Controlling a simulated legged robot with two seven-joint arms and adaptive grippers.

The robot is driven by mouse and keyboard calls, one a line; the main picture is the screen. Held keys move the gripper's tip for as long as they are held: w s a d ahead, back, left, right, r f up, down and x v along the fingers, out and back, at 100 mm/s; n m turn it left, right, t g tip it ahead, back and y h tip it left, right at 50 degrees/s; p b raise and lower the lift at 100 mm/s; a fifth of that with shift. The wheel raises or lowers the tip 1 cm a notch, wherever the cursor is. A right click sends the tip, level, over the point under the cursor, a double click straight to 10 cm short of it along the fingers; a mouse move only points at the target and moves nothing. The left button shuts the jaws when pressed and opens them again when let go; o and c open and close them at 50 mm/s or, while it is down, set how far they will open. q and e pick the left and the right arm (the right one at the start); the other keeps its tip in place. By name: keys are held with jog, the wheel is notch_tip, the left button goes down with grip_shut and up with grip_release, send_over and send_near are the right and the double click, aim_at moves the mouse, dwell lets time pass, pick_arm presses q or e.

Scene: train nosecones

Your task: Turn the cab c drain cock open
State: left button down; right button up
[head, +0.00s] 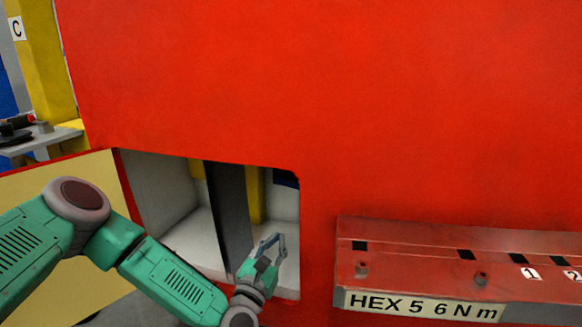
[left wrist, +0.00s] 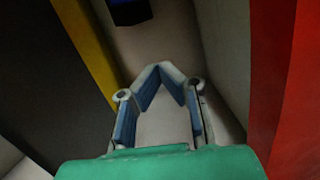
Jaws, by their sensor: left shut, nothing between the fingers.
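My left gripper (head: 272,246) is at the mouth of the opening in the red cab wall, in front of its right part. In the left wrist view the gripper (left wrist: 160,68) has its fingertips together, with nothing between them. A dark blue part (head: 286,178) shows at the upper right inside the opening. It also shows at the top of the left wrist view (left wrist: 130,12), beyond the fingertips and apart from them. I cannot tell whether it belongs to the drain cock; no handle is clear. My right gripper is out of view.
A dark upright post (head: 231,210) and a yellow bar (head: 256,195) stand in the opening. The red wall (head: 350,110) surrounds it. A red ledge labelled HEX 5 6 N m (head: 440,268) juts out at right. A pale yellow panel (head: 60,178) stands at left.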

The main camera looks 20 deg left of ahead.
aim_at(296, 183)
pick_arm(q)
jog(key=d+x, duration=0.1)
jog(key=x, duration=0.8)
notch_tip(296, 183, up, 6)
jog(key=d+n+b, duration=0.1)
jog(key=b, duration=0.1)
jog(key=shift+w+d+n+b, duration=0.25)
jog(key=shift+d+n+b, duration=0.05)
jog(key=shift+b, duration=0.1)
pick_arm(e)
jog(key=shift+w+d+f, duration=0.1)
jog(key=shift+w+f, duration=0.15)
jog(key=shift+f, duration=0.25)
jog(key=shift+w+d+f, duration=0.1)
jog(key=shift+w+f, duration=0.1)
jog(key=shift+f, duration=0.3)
